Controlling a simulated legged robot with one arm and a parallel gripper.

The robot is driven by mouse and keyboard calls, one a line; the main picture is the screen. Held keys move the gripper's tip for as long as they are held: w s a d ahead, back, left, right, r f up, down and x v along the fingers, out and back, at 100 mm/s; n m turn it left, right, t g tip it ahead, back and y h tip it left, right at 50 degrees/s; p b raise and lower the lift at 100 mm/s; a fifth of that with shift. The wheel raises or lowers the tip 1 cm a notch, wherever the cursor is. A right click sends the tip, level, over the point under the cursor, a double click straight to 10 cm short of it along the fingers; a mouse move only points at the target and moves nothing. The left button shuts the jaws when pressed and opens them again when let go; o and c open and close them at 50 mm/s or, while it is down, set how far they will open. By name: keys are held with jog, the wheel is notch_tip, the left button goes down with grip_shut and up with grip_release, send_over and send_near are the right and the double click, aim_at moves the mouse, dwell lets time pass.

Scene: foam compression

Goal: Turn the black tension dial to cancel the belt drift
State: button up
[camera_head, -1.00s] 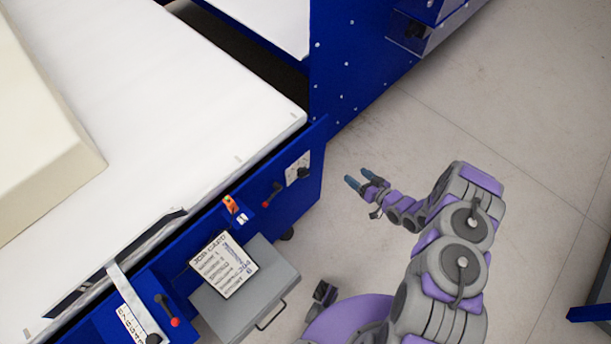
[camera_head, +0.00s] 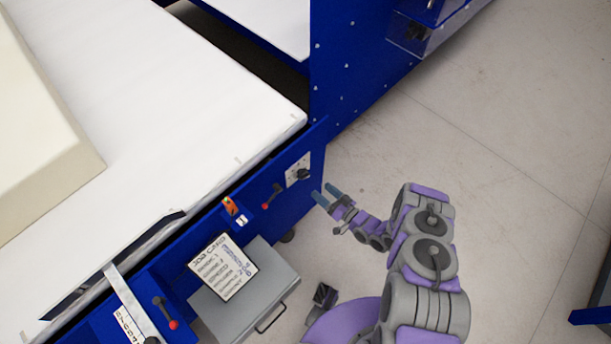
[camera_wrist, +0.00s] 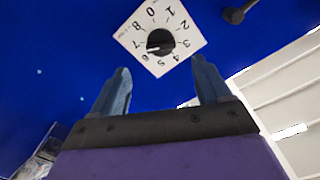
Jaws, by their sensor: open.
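The black tension dial (camera_wrist: 160,42) sits on a white scale plate (camera_wrist: 178,22) with printed numbers, on the blue side panel of the machine. In the wrist view its light pointer mark lies toward the 7 side of the scale. In the head view the dial (camera_head: 303,174) is near the right end of the panel. My gripper (camera_head: 326,193) is open and empty, a short way to the lower right of the dial. In the wrist view my gripper's two blue fingers (camera_wrist: 160,80) are spread, with the dial beyond and between their tips, apart from them. The white belt (camera_head: 190,120) lies left.
A red-tipped lever (camera_head: 272,195) is just left of the dial; another lever (camera_head: 166,312) is further down the panel. A job card (camera_head: 222,267) lies on a grey drawer box (camera_head: 250,305). A cream foam block (camera_head: 40,130) rests on the belt. Open floor lies right.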

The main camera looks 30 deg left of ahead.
aim_at(306, 175)
jog(key=x, duration=0.9)
jog(key=shift+w+a, duration=0.15)
jog(key=shift+a, duration=0.25)
jog(key=shift+c, duration=0.4)
jog(key=c, duration=1)
jog(key=shift+o, duration=0.2)
